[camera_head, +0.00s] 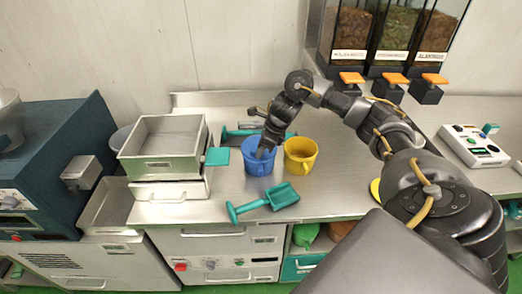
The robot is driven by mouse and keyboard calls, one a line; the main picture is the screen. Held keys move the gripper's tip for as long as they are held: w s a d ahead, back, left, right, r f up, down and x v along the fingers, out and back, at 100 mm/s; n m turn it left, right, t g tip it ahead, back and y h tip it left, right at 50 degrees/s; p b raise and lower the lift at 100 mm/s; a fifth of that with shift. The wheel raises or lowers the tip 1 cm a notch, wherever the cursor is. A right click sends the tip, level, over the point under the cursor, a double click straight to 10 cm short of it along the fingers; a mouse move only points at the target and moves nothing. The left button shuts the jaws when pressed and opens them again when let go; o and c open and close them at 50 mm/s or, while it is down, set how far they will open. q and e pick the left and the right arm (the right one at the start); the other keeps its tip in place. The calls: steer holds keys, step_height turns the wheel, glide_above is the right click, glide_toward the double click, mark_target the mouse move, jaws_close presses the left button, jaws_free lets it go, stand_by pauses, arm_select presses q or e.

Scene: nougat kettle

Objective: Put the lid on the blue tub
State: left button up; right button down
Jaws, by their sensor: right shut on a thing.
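The blue tub (258,168) stands upright on the steel counter, left of a yellow jug. My right gripper (262,153) reaches down from above into the mouth of the blue tub. It is shut at the tub's rim, and the fingertips are partly hidden, so the exact grip is hard to see. No lid can be told for certain. A flat yellow round edge (375,188) shows beside my right arm, mostly hidden by it. My left gripper is not in view.
The yellow jug (300,155) stands close to the right of the tub. A teal scoop (264,203) lies in front. A metal tray (150,151) on a drawer box stands left, with a teal plate (217,156) at its side. Dispensers (390,45) stand at the back right.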

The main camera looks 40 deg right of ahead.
steer(key=c, duration=1.4)
jaws_free()
steer(key=shift+o, duration=0.3)
steer(key=o, duration=0.4)
steer(key=shift+r, duration=0.1)
steer(key=shift+r+p, duration=2.9)
steer(key=shift+r, duration=0.55)
